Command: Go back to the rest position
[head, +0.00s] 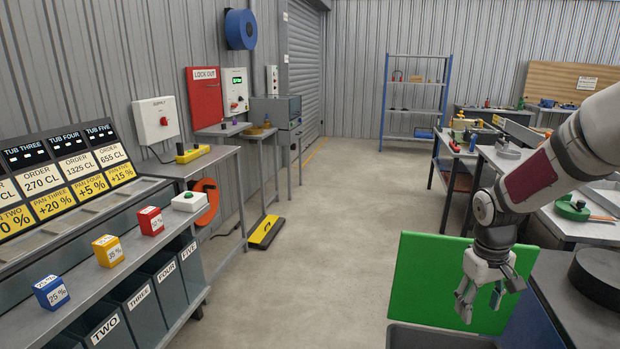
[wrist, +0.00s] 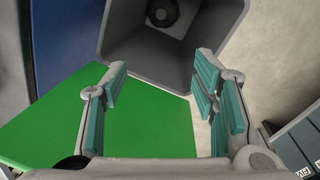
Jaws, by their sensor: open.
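My gripper (head: 481,300) hangs at the lower right of the head view, in front of a green panel (head: 422,277). Its fingers point down and stand apart with nothing between them. In the wrist view my gripper (wrist: 162,105) is open, with teal pads on both sides. A grey bin (wrist: 180,62) lies beyond the fingertips, with a dark round thing (wrist: 162,12) inside it. The green panel (wrist: 150,125) also shows there, at the left and below the bin.
A bench with blue, yellow and red blocks (head: 108,250) and a white button box (head: 188,201) runs along the left, above labelled tubs (head: 139,297). Workbenches (head: 590,228) stand at the right, with a dark round disc (head: 598,275) near me.

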